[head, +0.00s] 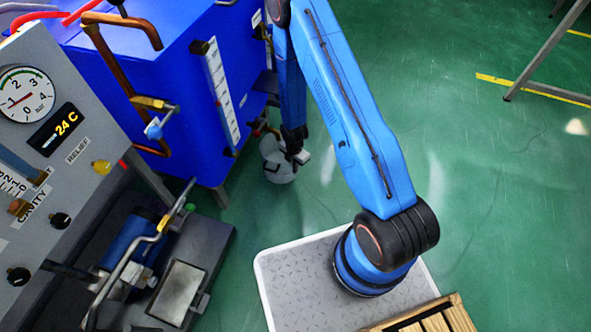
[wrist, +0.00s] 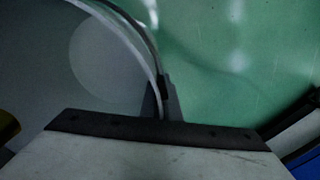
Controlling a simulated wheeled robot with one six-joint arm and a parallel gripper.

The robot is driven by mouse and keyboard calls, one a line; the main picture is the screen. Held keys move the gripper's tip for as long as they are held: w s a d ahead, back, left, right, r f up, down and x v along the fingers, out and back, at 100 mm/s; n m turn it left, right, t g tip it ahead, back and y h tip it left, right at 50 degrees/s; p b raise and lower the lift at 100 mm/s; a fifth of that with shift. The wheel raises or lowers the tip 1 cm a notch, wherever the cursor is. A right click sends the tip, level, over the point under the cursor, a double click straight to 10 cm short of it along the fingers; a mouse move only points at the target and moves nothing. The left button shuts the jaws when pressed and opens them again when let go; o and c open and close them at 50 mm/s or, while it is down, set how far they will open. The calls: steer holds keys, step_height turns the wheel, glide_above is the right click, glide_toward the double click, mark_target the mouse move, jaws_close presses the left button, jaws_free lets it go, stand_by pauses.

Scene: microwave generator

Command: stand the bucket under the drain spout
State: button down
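The grey bucket (head: 275,170) is at the lower right corner of the blue tank, near the floor. It also shows in the wrist view (wrist: 105,55), where its round bottom and curved rim fill the left side. My gripper (head: 297,156) is at the bucket's right edge. In the wrist view, the fingers (wrist: 163,100) meet at the rim and look shut on the bucket's wall. The drain spout (head: 262,127) is low on the tank's side, just above the bucket in the picture. Whether the bucket touches the floor is unclear.
The blue tank (head: 190,90) stands on legs, with copper pipes and a gauge strip. A grey control panel (head: 50,120) and a pump (head: 130,245) are at the left. Green floor (head: 480,170) is clear at the right, with a metal-legged table beyond.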

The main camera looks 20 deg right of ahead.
steer(key=shift+w+d+f, duration=0.15)
steer(key=shift+w+f, duration=0.05)
steer(key=shift+f, duration=0.4)
steer(key=shift+w+d+f, duration=0.2)
steer(key=shift+w+f, duration=0.05)
steer(key=shift+f, duration=0.3)
steer(key=shift+w+d+f, duration=0.15)
steer(key=shift+w+f, duration=0.05)
steer(key=shift+f, duration=0.5)
steer(key=c, duration=2)
jaws_free()
